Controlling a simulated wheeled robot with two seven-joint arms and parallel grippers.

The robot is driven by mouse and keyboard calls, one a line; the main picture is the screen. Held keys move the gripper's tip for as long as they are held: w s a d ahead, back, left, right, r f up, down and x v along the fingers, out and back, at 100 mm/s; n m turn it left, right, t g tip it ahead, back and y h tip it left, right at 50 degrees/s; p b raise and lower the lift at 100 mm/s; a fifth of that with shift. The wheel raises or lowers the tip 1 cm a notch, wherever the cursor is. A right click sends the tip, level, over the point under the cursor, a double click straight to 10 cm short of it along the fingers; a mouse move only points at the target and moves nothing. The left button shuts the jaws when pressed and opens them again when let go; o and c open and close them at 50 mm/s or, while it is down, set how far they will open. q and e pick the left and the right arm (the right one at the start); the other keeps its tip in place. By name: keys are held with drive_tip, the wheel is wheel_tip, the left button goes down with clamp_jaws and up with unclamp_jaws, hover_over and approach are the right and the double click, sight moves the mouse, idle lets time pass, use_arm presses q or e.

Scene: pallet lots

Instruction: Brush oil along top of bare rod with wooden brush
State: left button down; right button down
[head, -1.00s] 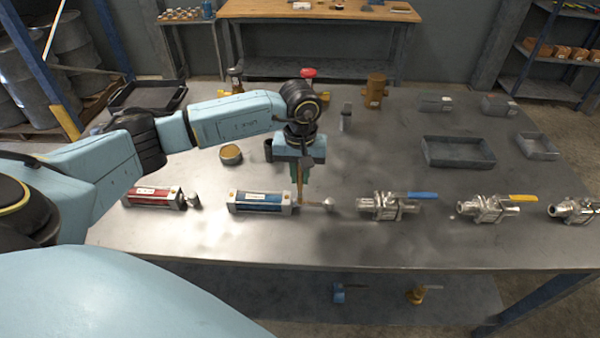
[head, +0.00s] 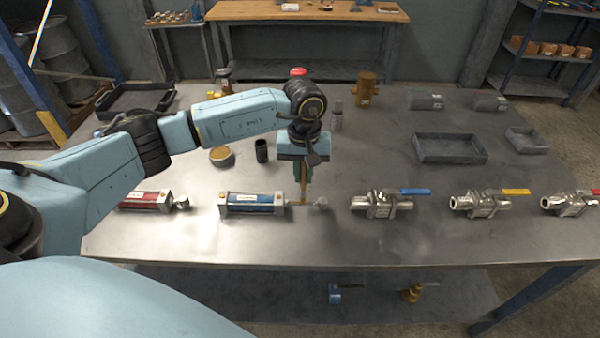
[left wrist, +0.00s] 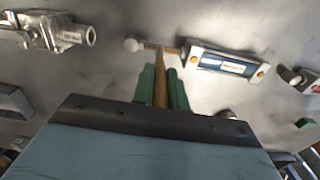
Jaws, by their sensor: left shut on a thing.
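The blue cylinder (head: 255,204) lies on the metal table, and it also shows in the left wrist view (left wrist: 222,64). A thin rod (left wrist: 148,46) runs from its end to a round light knob (head: 321,203). My left gripper (head: 303,180) points down above the rod. Its green fingers (left wrist: 161,85) are shut on the wooden brush (left wrist: 160,65). The brush tip is at the rod close to the cylinder's end; I cannot tell whether it touches. A red cylinder (head: 148,201) with a shorter knobbed end lies to the left. My right gripper is not in view.
Several metal valves, one with a blue handle (head: 382,204) and one with a yellow handle (head: 481,203), stand right of the rod. A round tin (head: 222,156) and black cup (head: 262,150) stand behind. Grey trays (head: 450,149) lie at back right. The front table strip is clear.

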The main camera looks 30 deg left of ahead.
use_arm(q)
drive_tip(key=shift+w+d, duration=0.25)
drive_tip(key=shift+d, duration=0.15)
drive_tip(key=shift+s+a+f, duration=0.1)
drive_tip(key=shift+s+a, duration=0.45)
drive_tip(key=shift+a, duration=0.25)
drive_tip(key=shift+a, duration=0.1)
drive_tip(key=shift+s+a+b, duration=0.3)
drive_tip(key=shift+s+a, duration=0.15)
drive_tip(key=shift+a, duration=0.15)
drive_tip(key=shift+w+d, duration=0.1)
drive_tip(key=shift+w+d+b, duration=0.3)
drive_tip(key=shift+w+d, duration=0.1)
drive_tip(key=shift+d, duration=0.25)
